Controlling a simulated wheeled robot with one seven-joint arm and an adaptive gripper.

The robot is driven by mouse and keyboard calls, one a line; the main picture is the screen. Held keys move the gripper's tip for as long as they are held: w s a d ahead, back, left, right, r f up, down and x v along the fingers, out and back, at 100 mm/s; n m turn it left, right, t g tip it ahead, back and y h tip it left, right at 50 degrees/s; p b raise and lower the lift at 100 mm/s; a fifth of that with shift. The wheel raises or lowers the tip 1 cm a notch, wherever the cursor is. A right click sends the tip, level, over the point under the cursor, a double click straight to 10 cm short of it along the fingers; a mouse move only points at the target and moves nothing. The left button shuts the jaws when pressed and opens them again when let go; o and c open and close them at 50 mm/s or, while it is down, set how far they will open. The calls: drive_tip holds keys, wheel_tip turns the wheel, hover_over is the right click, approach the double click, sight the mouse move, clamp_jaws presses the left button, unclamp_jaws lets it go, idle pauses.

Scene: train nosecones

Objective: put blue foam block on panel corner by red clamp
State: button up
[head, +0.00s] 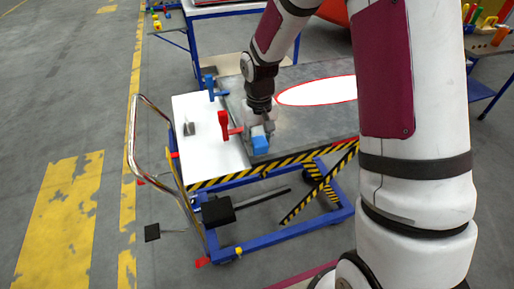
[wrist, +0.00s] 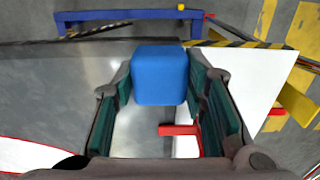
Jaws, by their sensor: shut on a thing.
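The blue foam block (head: 259,144) is at the near-left corner of the grey panel (head: 308,125) in the head view. In the wrist view the blue block (wrist: 160,76) sits between the two fingers of my gripper (wrist: 161,85). My gripper (head: 258,127) is shut on the block in the head view. The red clamp (head: 224,127) stands upright just left of the block, at the panel's left edge. In the wrist view the red clamp (wrist: 180,130) shows partly behind the right finger. I cannot tell whether the block touches the panel.
A blue clamp (head: 211,87) stands farther back on the panel's left edge. The white cart top (head: 194,110) holds a small grey piece (head: 189,128). The cart has a curved handle (head: 131,140) at left and a striped front edge (head: 270,167).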

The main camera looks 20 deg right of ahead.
sight(257, 149)
drive_tip(key=shift+w+a, duration=0.15)
drive_tip(key=shift+w, duration=0.25)
drive_tip(key=shift+f+p, duration=0.4)
drive_tip(key=shift+f, duration=1.35)
drive_tip(key=shift+f, duration=0.15)
drive_tip(key=o, duration=0.9)
drive_tip(key=shift+o, duration=0.2)
